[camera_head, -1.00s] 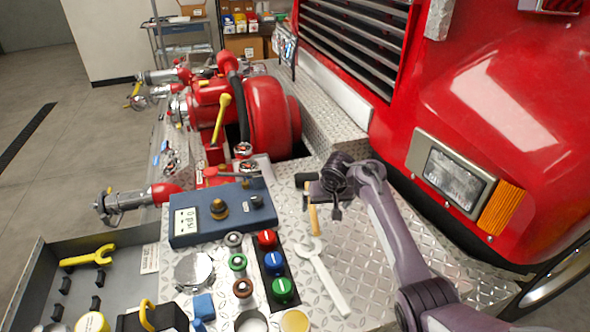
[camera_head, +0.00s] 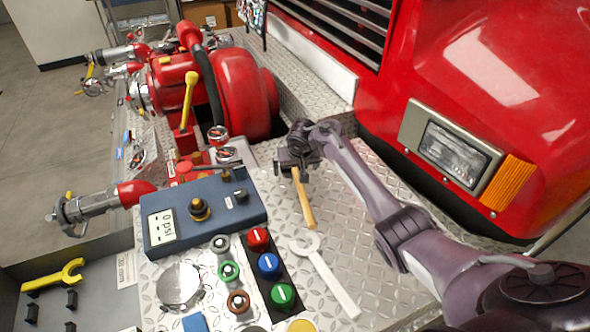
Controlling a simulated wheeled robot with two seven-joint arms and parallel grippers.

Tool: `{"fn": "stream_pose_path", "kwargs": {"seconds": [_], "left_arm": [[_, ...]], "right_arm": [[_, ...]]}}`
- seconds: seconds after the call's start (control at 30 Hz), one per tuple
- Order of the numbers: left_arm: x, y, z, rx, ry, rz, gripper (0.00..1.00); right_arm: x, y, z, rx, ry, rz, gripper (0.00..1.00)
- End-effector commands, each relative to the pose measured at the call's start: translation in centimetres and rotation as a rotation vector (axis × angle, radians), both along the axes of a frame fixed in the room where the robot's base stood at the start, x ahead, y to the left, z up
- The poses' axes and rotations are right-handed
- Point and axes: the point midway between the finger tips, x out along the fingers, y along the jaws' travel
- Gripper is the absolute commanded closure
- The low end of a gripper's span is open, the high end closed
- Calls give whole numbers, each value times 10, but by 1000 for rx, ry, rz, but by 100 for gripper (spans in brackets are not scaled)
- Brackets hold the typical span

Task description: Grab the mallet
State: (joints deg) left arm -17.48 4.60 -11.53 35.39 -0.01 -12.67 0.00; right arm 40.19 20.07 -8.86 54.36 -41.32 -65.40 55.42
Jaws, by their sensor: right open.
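The mallet (camera_head: 304,200) lies on the diamond-plate bumper, its wooden handle pointing toward me. Its dark head is at the far end, mostly hidden by my right gripper (camera_head: 291,166). My right gripper is open, pointing down at or just over the mallet's head. I cannot tell whether its fingers touch the mallet. My left gripper is not in view.
A silver wrench (camera_head: 325,276) lies just in front of the mallet. A blue gauge box (camera_head: 203,213) and a panel with red, blue and green knobs (camera_head: 268,264) stand to the left. The red pump (camera_head: 243,92) is behind. The red truck front (camera_head: 480,75) rises on the right.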

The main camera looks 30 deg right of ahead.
Motion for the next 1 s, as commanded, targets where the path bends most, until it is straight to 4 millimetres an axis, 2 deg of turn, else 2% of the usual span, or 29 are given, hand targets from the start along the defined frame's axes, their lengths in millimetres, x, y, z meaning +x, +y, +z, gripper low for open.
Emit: {"fn": "stream_pose_path", "kwargs": {"seconds": [0.17,0.37,0.6,0.9,1.0], "left_arm": [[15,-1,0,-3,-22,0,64],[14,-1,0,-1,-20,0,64],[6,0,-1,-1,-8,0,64],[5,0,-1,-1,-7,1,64],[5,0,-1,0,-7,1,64]], "right_arm": [[5,-2,-11,-1,-2,-1,0],[5,-2,-12,-1,-2,-1,0],[5,-2,-12,-1,-2,-1,30],[4,-2,-12,-1,-1,-1,68],[6,-2,-9,-1,-6,-2,68]]}}
